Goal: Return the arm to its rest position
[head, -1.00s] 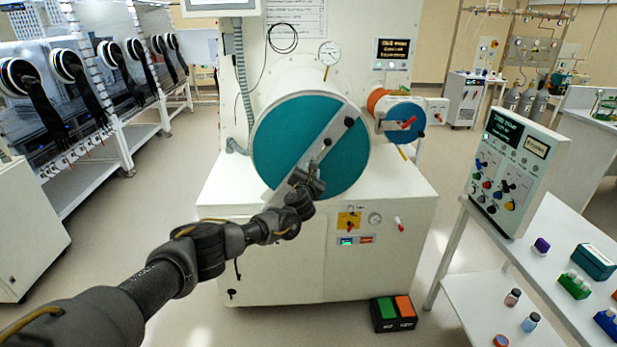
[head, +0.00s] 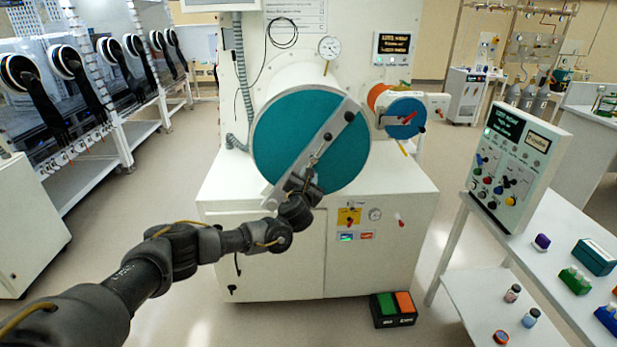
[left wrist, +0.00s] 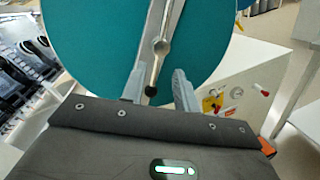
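My left arm comes in from the lower left in the head view. Its gripper (head: 312,172) is in front of the large teal round door (head: 285,130), near the pale diagonal bar (head: 338,128) across it. In the left wrist view the two grey fingers (left wrist: 159,90) stand apart. A metal lever (left wrist: 158,62) with a dark ball end on the bar shows in the gap between them. Neither finger visibly presses on it, so the gripper looks open and empty. My right gripper is not in view.
The white cabinet (head: 270,265) stands below the door. A smaller blue port (head: 404,112) is right of it. A control box (head: 513,165) stands on the white table at right, with bottles and coloured racks. A green-and-orange pedal box (head: 393,309) is on the floor. Open floor lies left.

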